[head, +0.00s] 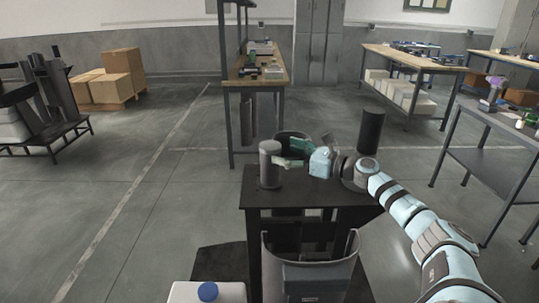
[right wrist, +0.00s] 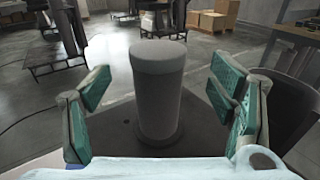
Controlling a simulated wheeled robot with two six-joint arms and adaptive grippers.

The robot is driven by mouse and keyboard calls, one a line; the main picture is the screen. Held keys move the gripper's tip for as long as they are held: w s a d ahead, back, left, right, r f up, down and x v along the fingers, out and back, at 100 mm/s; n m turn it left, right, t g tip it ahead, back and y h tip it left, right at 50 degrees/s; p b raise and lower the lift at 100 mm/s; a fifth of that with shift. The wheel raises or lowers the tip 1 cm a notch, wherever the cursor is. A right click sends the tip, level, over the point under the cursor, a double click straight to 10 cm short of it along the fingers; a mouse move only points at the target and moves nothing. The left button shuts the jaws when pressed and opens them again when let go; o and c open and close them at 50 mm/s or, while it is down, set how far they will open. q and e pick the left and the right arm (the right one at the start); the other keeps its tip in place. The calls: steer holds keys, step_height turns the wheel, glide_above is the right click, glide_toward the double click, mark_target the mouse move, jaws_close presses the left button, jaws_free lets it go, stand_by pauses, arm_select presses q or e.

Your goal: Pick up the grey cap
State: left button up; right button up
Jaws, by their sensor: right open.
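A grey upright cylinder (head: 269,172) stands on the small black table (head: 262,198). Its lighter, rounded top section, seemingly the grey cap (head: 269,148), shows a seam below it in the right wrist view (right wrist: 158,58). My right gripper (head: 281,152) reaches in from the right at about the cap's height, close beside the cylinder. In the right wrist view its green-padded fingers are spread wide, with the cylinder ahead between them. Visible gaps remain on both sides, and nothing is held. My left gripper is not in view.
A black cylinder (head: 371,130) stands behind my right wrist, and a dark round bin (head: 293,138) behind the fingers. A grey bin (head: 353,266) is in front of the black table. A white container with a blue lid (head: 208,291) is at the bottom. Floor left is clear.

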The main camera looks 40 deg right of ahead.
mark_target(261, 144)
steer(key=shift+w+a+r, duration=0.15)
steer(key=shift+w, duration=0.35)
steer(key=shift+w+a+r, duration=0.1)
steer(key=shift+w+r, duration=0.05)
steer(key=shift+w, duration=0.1)
steer(key=p+x, duration=0.1)
steer(key=x, duration=0.3)
steer(key=shift+a+r, duration=0.1)
steer(key=shift+r, duration=0.05)
steer(key=shift+w+f, duration=0.2)
steer(key=shift+w, duration=0.05)
steer(key=shift+s+r, duration=0.1)
steer(key=shift+s, duration=0.05)
steer(key=c, duration=1.3)
